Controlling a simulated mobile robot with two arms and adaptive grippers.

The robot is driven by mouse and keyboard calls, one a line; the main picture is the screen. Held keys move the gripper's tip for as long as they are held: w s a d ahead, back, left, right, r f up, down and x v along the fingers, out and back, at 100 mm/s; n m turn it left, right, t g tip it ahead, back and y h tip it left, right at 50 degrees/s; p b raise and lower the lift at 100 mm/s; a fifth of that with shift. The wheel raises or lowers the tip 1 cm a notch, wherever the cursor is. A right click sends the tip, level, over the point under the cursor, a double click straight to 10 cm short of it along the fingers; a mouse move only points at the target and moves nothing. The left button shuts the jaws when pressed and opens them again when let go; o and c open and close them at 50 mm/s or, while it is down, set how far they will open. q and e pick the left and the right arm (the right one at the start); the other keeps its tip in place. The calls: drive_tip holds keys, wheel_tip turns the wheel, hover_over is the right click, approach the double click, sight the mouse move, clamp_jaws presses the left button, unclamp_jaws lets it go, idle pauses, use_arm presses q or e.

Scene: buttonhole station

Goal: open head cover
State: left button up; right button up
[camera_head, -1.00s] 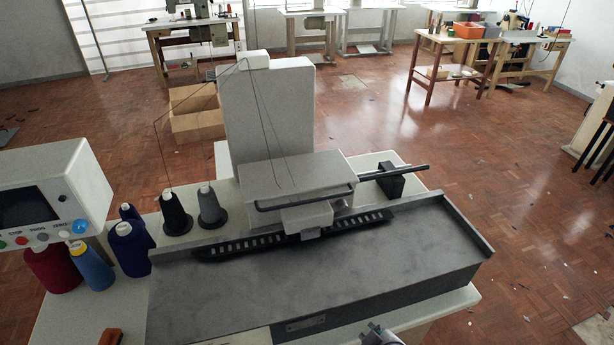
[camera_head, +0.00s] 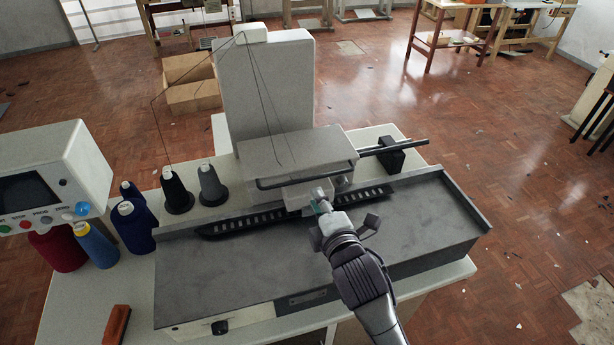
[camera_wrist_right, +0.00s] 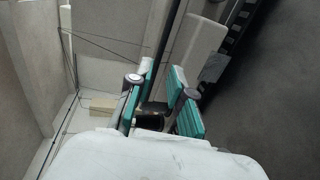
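The head cover (camera_head: 298,155) is the light grey box on the front of the machine's tall column. Its dark bar handle (camera_head: 300,181) runs along the front lower edge, and the cover looks closed. My right gripper (camera_head: 321,199) comes up from the bottom, just below and in front of the handle, by the white sewing head block. In the right wrist view its teal-padded fingers (camera_wrist_right: 161,82) stand apart with a gap and nothing clearly held. A dark bar (camera_wrist_right: 168,35) shows beyond the fingertips; contact cannot be told. My left gripper is out of view.
The grey machine bed (camera_head: 230,285) spreads below the head, with a slotted dark rail (camera_head: 250,222) across it. Thread cones (camera_head: 176,192) and a control panel (camera_head: 50,180) stand at the left. A dark rod (camera_head: 395,147) sticks out right of the cover. An orange-brown block (camera_head: 117,325) lies front left.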

sight(307, 180)
drive_tip(key=p+x, duration=0.1)
drive_tip(key=x, duration=0.8)
clamp_jaws()
